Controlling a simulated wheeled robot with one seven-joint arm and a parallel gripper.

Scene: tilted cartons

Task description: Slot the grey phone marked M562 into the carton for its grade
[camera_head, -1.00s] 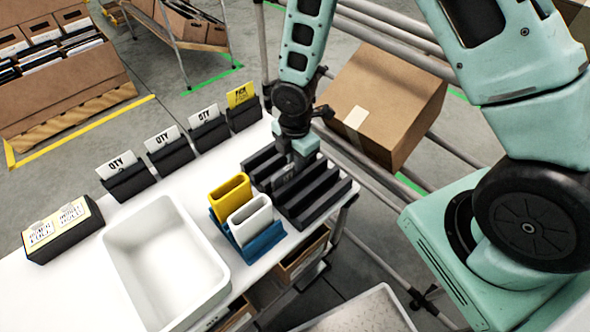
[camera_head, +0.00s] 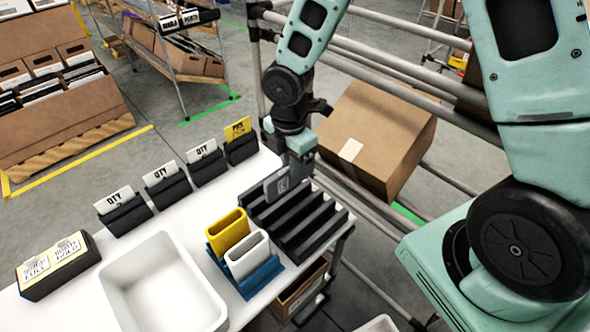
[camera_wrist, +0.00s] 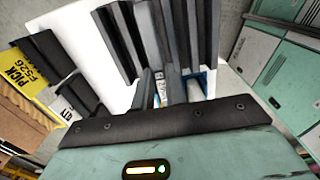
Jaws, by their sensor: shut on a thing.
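The grey phone (camera_head: 277,184) stands on edge in my gripper (camera_head: 288,174), above the back end of the black slotted rack (camera_head: 318,226). A yellow carton (camera_head: 228,230) and a white carton (camera_head: 247,257), both open-topped and tilted, sit side by side in a blue stand (camera_head: 262,278) left of the rack.
A white tray (camera_head: 205,285) lies left of the cartons. Black card holders with QTY cards (camera_head: 160,174) and a yellow card (camera_head: 238,129) line the table's back edge. A black block with two cards (camera_head: 55,262) stands at the left. A brown box (camera_head: 380,135) sits on rails behind.

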